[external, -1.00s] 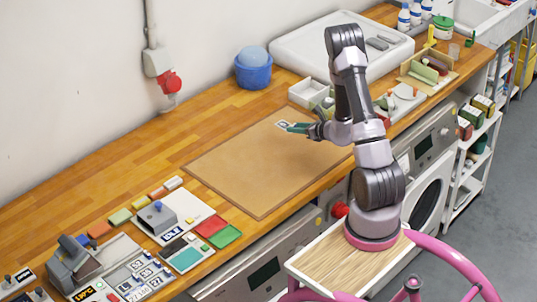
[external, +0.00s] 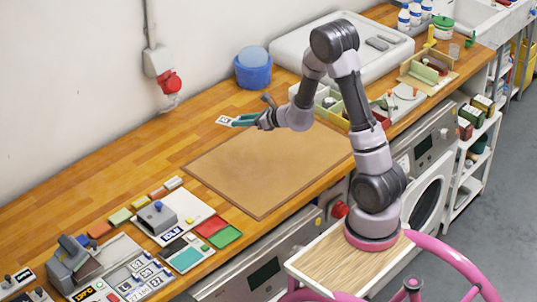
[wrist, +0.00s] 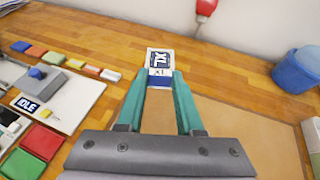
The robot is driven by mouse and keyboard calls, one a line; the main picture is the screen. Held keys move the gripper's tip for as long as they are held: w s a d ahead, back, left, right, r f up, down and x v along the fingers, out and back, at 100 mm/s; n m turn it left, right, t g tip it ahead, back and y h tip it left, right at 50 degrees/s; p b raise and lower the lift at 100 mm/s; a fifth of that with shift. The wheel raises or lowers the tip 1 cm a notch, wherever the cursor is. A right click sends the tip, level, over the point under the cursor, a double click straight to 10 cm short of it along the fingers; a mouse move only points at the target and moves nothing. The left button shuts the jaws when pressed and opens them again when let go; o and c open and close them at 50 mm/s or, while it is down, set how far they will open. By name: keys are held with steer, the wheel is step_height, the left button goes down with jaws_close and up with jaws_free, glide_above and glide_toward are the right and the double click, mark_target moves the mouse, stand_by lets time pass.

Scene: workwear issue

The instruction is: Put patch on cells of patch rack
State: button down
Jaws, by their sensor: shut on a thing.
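My gripper (external: 236,121) is shut on a white patch (external: 226,120) and holds it in the air over the wooden counter, beyond the brown mat. At the lower left of the external view, a grey panel (external: 118,262) carries several dark-marked white squares. It may be the patch rack, but I cannot tell for sure. My gripper is well to the right of it.
The brown mat (external: 265,170) is bare. A white board with a grey device (external: 157,217) marked "IDLE" stands at the left, beside red and green pads (external: 227,236) and a row of coloured blocks (external: 120,217). A blue bucket (external: 253,76) stands near the wall.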

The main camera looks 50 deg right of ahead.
steer(key=s+d+f+m+h, duration=0.2)
steer(key=d+f, duration=0.5)
steer(key=d, duration=0.4)
steer(key=m+h, duration=0.2)
glide_above(291, 158)
steer(key=shift+t, duration=0.3)
step_height(291, 158, down, 9)
steer(key=shift+a+f, duration=0.1)
steer(key=shift+n, duration=0.3)
steer(key=shift+f, duration=2.4)
steer(key=shift+f, duration=0.15)
steer(key=c, duration=0.6)
jaws_free()
steer(key=shift+o, duration=0.2)
